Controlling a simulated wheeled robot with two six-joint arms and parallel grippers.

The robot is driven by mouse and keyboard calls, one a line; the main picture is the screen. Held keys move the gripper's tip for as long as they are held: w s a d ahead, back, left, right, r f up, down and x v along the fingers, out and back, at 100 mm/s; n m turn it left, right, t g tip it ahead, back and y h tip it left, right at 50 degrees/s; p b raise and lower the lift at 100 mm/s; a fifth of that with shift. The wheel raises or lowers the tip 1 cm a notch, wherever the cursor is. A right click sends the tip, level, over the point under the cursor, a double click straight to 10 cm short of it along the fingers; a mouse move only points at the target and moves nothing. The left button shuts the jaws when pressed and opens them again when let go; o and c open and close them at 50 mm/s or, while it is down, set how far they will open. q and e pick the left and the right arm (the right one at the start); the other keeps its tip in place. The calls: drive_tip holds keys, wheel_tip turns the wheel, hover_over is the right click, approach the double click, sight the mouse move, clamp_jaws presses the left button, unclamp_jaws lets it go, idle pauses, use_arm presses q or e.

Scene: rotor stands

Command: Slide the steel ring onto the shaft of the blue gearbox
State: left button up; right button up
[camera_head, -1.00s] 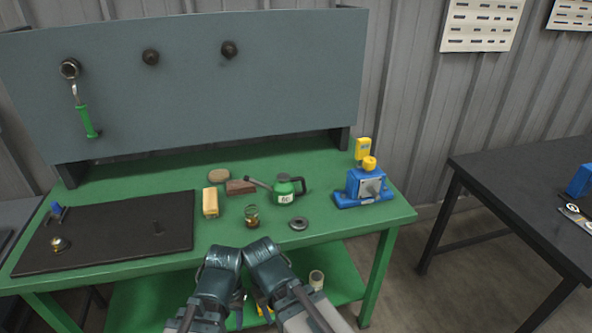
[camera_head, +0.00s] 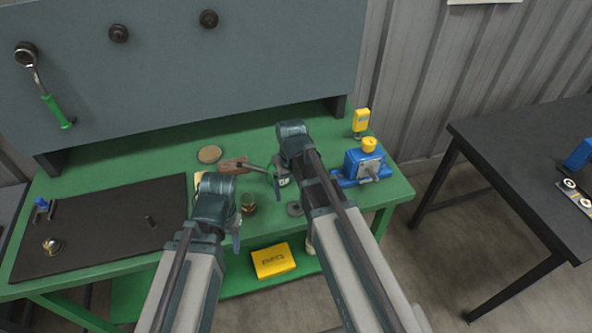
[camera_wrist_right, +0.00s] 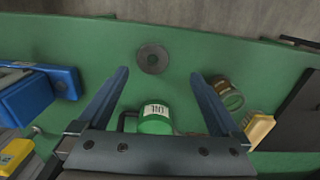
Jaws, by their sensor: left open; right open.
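The steel ring (camera_head: 295,209) is a dark grey disc with a hole, lying flat on the green bench near its front edge. In the right wrist view the ring (camera_wrist_right: 153,58) lies beyond and between the spread fingertips, untouched. The blue gearbox (camera_head: 350,171) stands at the bench's right end, its short bare shaft pointing to the front right from a grey plate. It shows at the left of the wrist view (camera_wrist_right: 28,98). My right gripper (camera_wrist_right: 160,74) is open and empty above the bench. My left gripper (camera_head: 237,240) hangs by the front edge, mostly hidden by its wrist.
A green oil can (camera_wrist_right: 155,122) stands below my right gripper. A jar (camera_head: 249,205), brown block (camera_head: 232,165) and round disc (camera_head: 209,154) are nearby. A yellow device (camera_head: 361,122) stands behind the gearbox. A black mat (camera_head: 100,225) covers the left side.

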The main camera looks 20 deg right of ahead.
sight(296, 210)
drive_tip(key=f+b, duration=0.3)
drive_tip(key=d+f+b, duration=0.1)
drive_tip(key=f+b, duration=0.2)
drive_tip(key=w+f+b, duration=0.1)
drive_tip(key=f+b, duration=0.2)
drive_tip(key=b, duration=0.1)
drive_tip(key=shift+w+d+f, duration=0.1)
drive_tip(key=shift+d, duration=0.05)
use_arm(q)
wheel_tip(296, 210, down, 9)
use_arm(e)
drive_tip(key=c, duration=1.2)
